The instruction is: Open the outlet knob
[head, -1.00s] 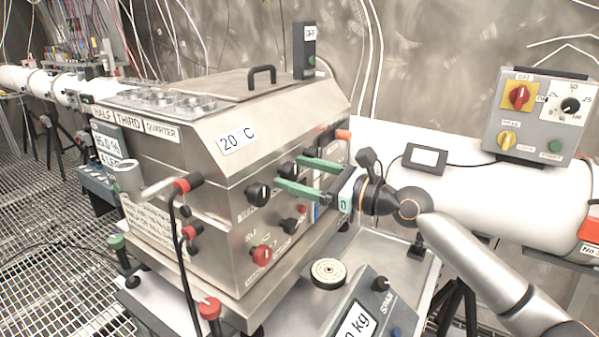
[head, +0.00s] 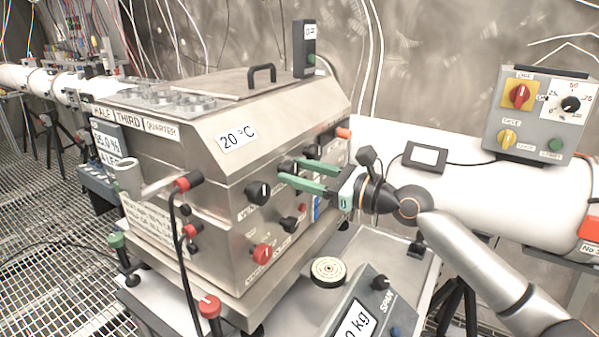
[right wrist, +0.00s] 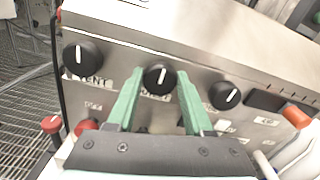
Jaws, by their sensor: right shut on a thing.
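The outlet knob (right wrist: 160,78) is black with a white pointer mark, on the steel front panel of the box-shaped machine (head: 222,185). In the right wrist view it sits between the two green fingertips of my right gripper (right wrist: 160,83). The label below it is partly covered by the fingers. Its white mark points nearly straight up in that view, leaning slightly right. In the head view my right gripper (head: 289,171) reaches in from the right and is shut on this knob, which is partly hidden by the fingers. My left gripper is not in view.
A vent knob (right wrist: 83,57) and another black knob (right wrist: 224,95) flank the outlet knob closely. A red knob (head: 262,253) is lower on the panel. A scale (head: 362,308) and a round disc (head: 328,271) stand in front. An orange-tipped part (right wrist: 296,117) is at the right.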

